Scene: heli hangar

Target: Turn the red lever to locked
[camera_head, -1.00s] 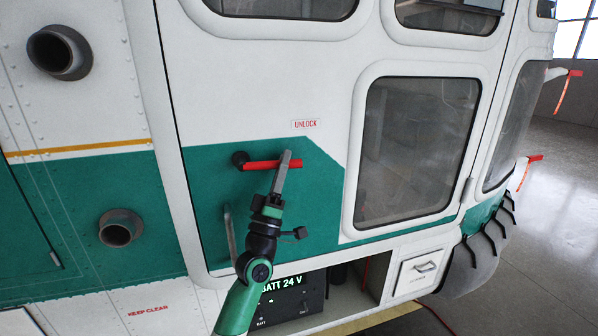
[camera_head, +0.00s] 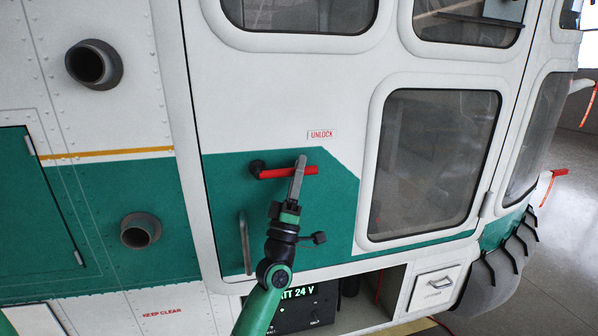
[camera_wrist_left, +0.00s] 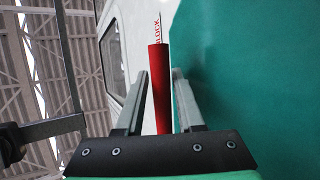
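The red lever (camera_head: 274,173) lies about horizontal on the green part of the white and green helicopter side, pointing right from a dark round pivot (camera_head: 256,167). A small red-lettered "UNLOCK" label (camera_head: 321,134) sits above its right end. My left gripper (camera_head: 298,178) is at the lever's outer half, its fingers crossing it from below. In the left wrist view, the red lever (camera_wrist_left: 159,85) runs between the two fingers of my left gripper (camera_wrist_left: 157,75), with narrow gaps on both sides, so the gripper looks open around it. My right gripper is not in view.
A grab handle (camera_head: 244,242) stands out of the panel left of my left arm. A battery box (camera_head: 306,310) sits in the bay below. A window (camera_head: 430,165) is to the right, and a pipe stub (camera_head: 140,231) sticks out to the left.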

